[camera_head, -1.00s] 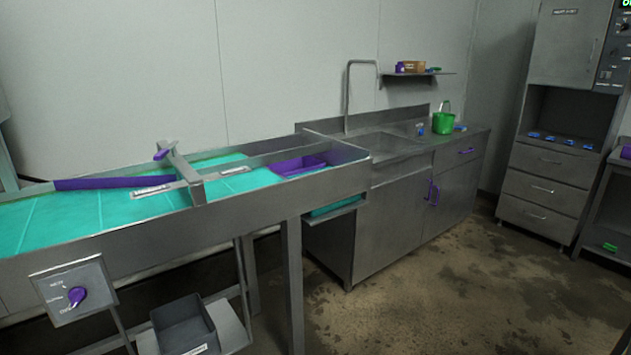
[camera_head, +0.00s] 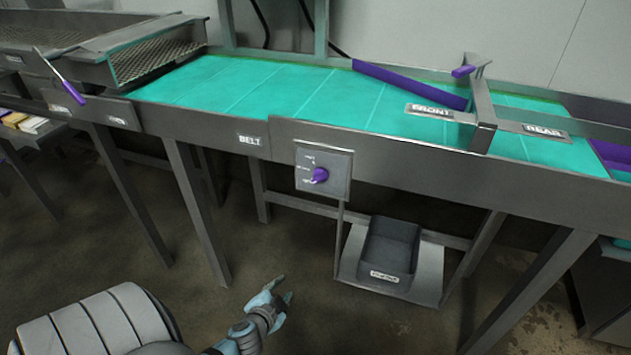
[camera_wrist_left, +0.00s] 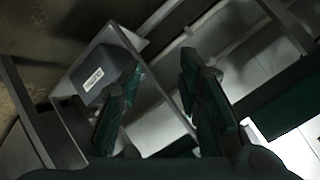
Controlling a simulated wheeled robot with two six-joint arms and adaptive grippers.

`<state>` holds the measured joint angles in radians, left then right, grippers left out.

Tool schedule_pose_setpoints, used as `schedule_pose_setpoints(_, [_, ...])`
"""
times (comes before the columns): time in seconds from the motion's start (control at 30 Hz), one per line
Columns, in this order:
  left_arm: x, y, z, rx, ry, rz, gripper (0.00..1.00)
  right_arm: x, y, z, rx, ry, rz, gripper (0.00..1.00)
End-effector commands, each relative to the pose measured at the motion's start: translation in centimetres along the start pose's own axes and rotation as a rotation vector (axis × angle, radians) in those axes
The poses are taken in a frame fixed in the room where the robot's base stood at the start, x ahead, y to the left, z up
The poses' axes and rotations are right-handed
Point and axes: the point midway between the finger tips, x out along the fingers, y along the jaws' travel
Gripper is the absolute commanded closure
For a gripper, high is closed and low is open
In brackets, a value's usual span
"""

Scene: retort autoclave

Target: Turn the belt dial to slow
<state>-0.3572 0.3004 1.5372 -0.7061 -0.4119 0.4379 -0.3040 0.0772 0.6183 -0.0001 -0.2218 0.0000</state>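The belt dial is a purple knob (camera_head: 320,175) on a square grey plate (camera_head: 337,188) fixed to the front side of the conveyor, right of the BELT label (camera_head: 249,140). The marks around the knob are too small to read. My left gripper (camera_head: 284,289) is low in front of the conveyor, below and left of the dial, well apart from it. In the left wrist view its two fingers (camera_wrist_left: 158,88) are spread with nothing between them. The dial cannot be made out in the left wrist view. My right gripper is not in view.
The teal conveyor belt (camera_head: 270,92) runs above, with a purple diverter bar (camera_head: 410,84) across it. A dark bin (camera_head: 390,250) sits on a low shelf (camera_head: 428,277) under the dial; the bin also shows in the left wrist view (camera_wrist_left: 98,70). Conveyor legs stand on both sides.

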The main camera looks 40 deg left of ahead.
Motion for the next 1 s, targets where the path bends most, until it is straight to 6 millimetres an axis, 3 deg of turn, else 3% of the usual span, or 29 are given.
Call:
schedule_pose_setpoints(0.03, [-1.1, -3.6, -5.0, 0.024, 0.122, -0.09, 0.68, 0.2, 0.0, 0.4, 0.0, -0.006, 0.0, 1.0])
schedule_pose_setpoints(0.1, [-3.6, -7.9, -11.1, 0.04, 0.273, -0.204, 0.68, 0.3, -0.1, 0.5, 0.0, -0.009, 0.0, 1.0])
schedule_pose_setpoints(0.2, [-7.0, -11.4, -16.4, 0.044, 0.417, -0.307, 0.68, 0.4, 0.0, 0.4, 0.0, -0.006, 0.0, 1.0])
schedule_pose_setpoints(0.23, [-7.7, -11.9, -17.3, 0.043, 0.442, -0.324, 0.68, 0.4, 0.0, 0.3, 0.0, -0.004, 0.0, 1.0])
schedule_pose_setpoints(0.37, [-7.5, -13.1, -19.2, 0.042, 0.475, -0.347, 0.68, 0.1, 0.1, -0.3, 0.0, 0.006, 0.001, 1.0])
schedule_pose_setpoints(0.8, [2.2, -16.5, -24.3, 0.041, 0.472, -0.343, 0.68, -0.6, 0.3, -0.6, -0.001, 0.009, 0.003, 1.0])
schedule_pose_setpoints(1.0, [3.5, -16.9, -25.1, 0.041, 0.473, -0.341, 0.68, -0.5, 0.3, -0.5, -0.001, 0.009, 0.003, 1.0])
